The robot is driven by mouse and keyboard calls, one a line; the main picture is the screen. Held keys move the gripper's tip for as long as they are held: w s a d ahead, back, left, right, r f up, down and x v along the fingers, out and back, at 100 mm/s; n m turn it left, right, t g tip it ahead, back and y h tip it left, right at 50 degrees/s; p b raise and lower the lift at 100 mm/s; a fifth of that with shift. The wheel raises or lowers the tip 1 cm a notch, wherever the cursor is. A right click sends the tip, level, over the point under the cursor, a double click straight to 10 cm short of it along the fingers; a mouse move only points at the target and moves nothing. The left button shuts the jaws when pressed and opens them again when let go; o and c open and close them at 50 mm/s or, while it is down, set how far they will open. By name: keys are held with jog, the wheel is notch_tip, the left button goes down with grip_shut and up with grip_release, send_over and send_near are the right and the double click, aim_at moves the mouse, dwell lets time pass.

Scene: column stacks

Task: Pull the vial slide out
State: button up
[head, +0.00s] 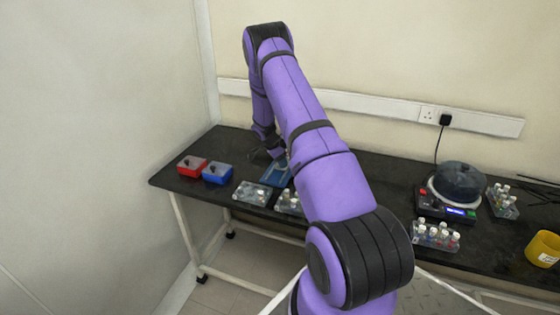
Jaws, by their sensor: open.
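My gripper (263,154) is small and dark at the end of my arm, low over the back left of the bench. It is open, just behind and left of a blue tray-like piece (274,173), and I cannot tell whether they touch. My arm covers the right side of this piece. In front of it are a clear rack of vials (252,193) and a second rack (287,204), partly hidden by my arm. I cannot tell which of these is the vial slide.
A red bin (191,167) and a blue bin (217,173) stand left on the black bench (165,178). Right of my arm are a vial rack (436,237), a device with a dark round top (461,182), another rack (502,201) and a yellow container (543,249). The wall is close behind.

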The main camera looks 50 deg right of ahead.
grip_shut()
jog(key=s+a, duration=0.1)
jog(key=a, duration=0.1)
jog(key=s+a, duration=0.1)
jog(key=a, duration=0.2)
jog(key=s+a, duration=0.1)
jog(key=a, duration=0.2)
jog(key=shift+s+a, duration=0.15)
jog(key=shift+s, duration=0.05)
jog(key=shift+f, duration=0.1)
grip_release()
jog(key=v, duration=1.1)
dwell(0.4)
